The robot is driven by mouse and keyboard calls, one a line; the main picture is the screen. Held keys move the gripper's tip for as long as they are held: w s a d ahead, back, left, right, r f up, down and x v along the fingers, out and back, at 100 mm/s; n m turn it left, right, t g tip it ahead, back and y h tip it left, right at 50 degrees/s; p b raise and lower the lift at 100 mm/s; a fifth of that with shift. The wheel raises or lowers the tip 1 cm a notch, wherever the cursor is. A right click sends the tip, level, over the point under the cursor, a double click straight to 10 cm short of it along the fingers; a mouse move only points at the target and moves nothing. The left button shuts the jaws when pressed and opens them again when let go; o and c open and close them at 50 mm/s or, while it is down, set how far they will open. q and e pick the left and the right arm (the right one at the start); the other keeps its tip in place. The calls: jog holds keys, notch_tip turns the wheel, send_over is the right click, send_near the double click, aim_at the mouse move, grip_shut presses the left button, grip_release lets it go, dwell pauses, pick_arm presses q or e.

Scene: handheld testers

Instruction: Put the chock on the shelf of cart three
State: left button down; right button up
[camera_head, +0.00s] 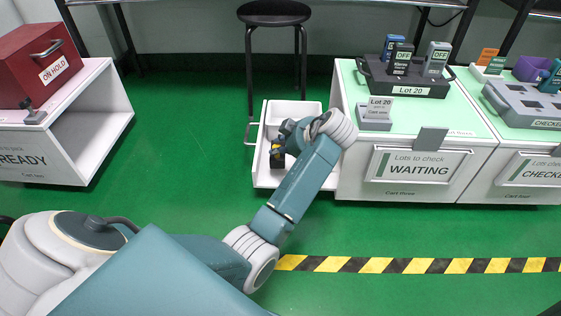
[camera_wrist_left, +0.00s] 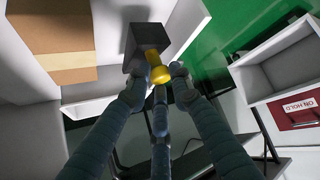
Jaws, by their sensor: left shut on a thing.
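The chock is a dark block with a yellow knob, seen best in the wrist view (camera_wrist_left: 145,42) and partly in the head view (camera_head: 276,158). My left gripper (camera_head: 285,140) has its fingers closed around the yellow knob; it also shows in the wrist view (camera_wrist_left: 158,88). The chock is over or inside a low white open compartment (camera_head: 262,178) against the left side of cart three (camera_head: 350,160); whether it touches the bottom I cannot tell. Cart three carries the sign WAITING. My forearm and hand hide part of the compartment. My right gripper is out of view.
A cardboard box (camera_wrist_left: 52,40) lies in the white compartment in the wrist view. A black stool (camera_head: 274,14) stands behind it. Cart three's top holds a Lot 20 tray (camera_head: 408,90) with testers. A cart with a red box (camera_head: 35,65) stands left; green floor between is clear.

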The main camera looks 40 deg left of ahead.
aim_at(279, 157)
pick_arm(q)
notch_tip(279, 157, down, 4)
jog(key=b, duration=0.2)
jog(key=shift+f+b, duration=0.1)
jog(key=shift+b, duration=0.25)
jog(key=c, duration=1.5)
grip_release()
jog(key=shift+c, duration=0.2)
jog(key=p+v, duration=0.8)
jog(key=v, duration=0.4)
